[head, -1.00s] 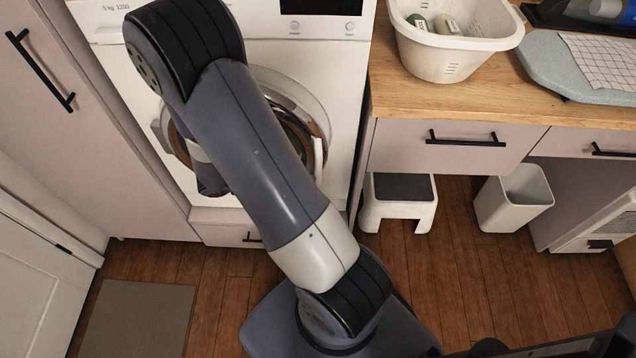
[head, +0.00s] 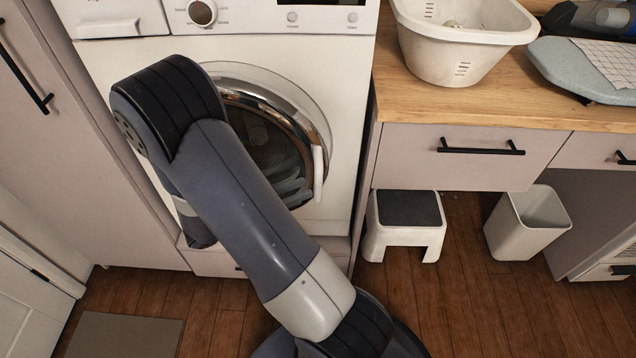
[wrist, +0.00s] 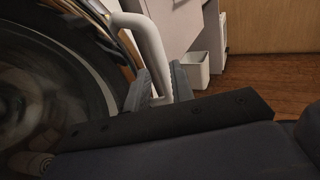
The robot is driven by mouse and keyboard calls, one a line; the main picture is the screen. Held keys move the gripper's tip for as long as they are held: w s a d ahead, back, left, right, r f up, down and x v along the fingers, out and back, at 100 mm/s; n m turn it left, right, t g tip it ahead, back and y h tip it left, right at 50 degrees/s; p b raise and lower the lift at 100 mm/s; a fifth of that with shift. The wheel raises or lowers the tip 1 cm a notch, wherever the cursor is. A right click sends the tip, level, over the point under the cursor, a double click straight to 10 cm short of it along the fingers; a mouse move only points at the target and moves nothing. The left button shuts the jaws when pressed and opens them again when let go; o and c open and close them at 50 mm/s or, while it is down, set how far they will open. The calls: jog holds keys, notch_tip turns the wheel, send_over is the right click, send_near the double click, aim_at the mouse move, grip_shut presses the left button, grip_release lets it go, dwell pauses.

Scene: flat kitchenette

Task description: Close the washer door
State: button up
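The washer door (head: 262,68) is a round glass door with a metal ring on the front of the white washer (head: 348,75). It looks nearly flush in the head view, but I cannot tell whether it is latched. Its white curved handle (head: 319,175) is on the right side. In the wrist view the handle (wrist: 151,42) runs down between the two grey fingers of my gripper (wrist: 160,88), which sit close against both sides of it. The door glass (wrist: 40,85) fills the left of that view. In the head view my arm hides my gripper.
A tall cabinet (head: 100,170) stands left of the washer. To the right, a wooden counter (head: 480,105) bears a white basket (head: 462,45). Below it are a step stool (head: 405,225) and a white bin (head: 528,222). A grey mat (head: 125,335) lies on the floor.

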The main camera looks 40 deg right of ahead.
aim_at(318, 182)
jog(key=shift+x, duration=2.7)
grip_shut()
